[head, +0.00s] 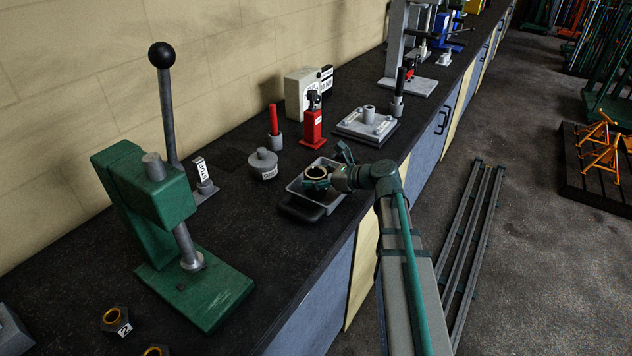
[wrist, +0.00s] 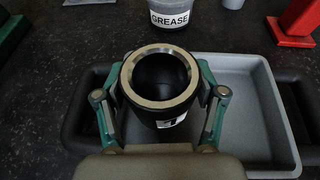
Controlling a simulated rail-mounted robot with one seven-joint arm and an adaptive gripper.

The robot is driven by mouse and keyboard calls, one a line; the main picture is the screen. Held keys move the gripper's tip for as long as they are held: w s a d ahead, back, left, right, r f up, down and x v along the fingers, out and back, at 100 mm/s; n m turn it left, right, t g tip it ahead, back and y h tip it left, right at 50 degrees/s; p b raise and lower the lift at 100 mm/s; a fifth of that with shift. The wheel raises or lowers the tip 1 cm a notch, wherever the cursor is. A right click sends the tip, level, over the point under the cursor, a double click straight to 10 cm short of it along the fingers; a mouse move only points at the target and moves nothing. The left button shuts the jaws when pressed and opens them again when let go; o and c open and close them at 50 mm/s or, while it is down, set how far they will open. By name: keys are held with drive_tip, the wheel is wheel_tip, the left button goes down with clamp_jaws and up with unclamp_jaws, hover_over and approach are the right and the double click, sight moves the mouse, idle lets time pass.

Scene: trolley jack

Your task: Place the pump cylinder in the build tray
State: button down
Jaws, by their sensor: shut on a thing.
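The pump cylinder (wrist: 161,78) is a black, open-topped tube with a pale metal rim and a white label, seen from above in the wrist view. In the head view it (head: 316,174) appears as a small dark ring with a brass-coloured rim. My gripper (wrist: 160,95) is shut on it, one green finger on each side. My gripper also shows in the head view (head: 328,175). The build tray (wrist: 255,115) is shallow and grey with dark handles; the cylinder is over its left part. The tray (head: 331,204) lies under my gripper. I cannot tell whether the cylinder touches the tray floor.
A grey grease pot (head: 263,164) stands just behind the tray, with a red bottle jack (head: 312,126) beyond. A green press (head: 160,205) stands to the left. The tray's right part is empty in the wrist view.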

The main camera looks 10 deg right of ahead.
drive_tip(key=shift+f, duration=0.9)
drive_tip(key=shift+d+f, duration=0.1)
drive_tip(key=shift+f, duration=0.05)
drive_tip(key=shift+c, duration=0.5)
unclamp_jaws()
drive_tip(key=b+v, duration=0.2)
drive_tip(key=v, duration=1)
drive_tip(key=shift+b, duration=0.3)
drive_tip(key=shift+d, duration=0.1)
